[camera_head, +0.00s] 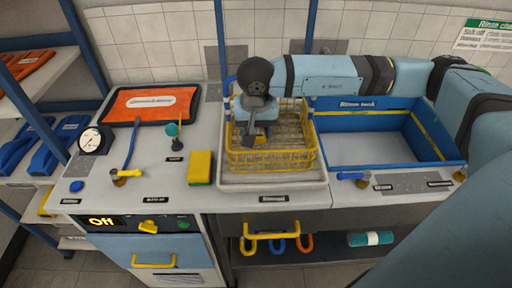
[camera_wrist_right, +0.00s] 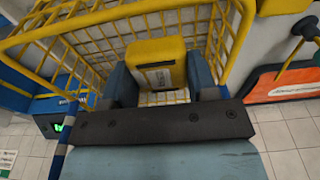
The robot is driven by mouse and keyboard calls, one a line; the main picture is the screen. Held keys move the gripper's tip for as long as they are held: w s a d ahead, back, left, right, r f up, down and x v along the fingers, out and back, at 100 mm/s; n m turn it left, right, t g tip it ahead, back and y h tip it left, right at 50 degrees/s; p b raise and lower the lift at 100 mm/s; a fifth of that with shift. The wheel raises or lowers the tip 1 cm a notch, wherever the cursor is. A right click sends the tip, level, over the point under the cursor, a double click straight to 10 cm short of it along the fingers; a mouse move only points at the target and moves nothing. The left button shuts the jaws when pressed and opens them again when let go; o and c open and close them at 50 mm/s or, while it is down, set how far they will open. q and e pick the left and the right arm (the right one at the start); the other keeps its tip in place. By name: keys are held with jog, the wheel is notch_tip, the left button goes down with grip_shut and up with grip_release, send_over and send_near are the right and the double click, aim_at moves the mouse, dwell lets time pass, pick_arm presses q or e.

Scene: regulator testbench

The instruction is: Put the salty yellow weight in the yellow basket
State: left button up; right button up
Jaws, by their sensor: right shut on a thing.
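The yellow basket (camera_head: 300,158) is a wire basket standing on a pale tray on the counter. My right gripper (camera_head: 257,132) reaches in from the right and points down into the left part of the basket. It is shut on the yellow weight (camera_wrist_right: 158,62), a block with a pale patch on its face, held between both fingers (camera_wrist_right: 160,82). In the right wrist view, basket wires (camera_wrist_right: 130,25) surround the weight. In the head view the gripper mostly hides it. I cannot tell whether it touches the basket floor. My left gripper is not in view.
A yellow-green sponge (camera_head: 200,168) lies left of the basket. A blue-rimmed sink (camera_head: 372,148) is at the right. A dial gauge (camera_head: 93,140), an orange mat (camera_head: 150,104) and a small stand (camera_head: 173,140) are at the left.

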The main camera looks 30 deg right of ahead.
aim_at(256, 149)
jog(key=shift+f, duration=3.5)
jog(key=o, duration=1.2)
jog(key=shift+o, duration=0.3)
jog(key=r, duration=0.8)
jog(key=s+r, duration=0.1)
jog(key=r, duration=0.3)
jog(key=shift+s+a+r, duration=0.1)
jog(key=shift+a, duration=0.3)
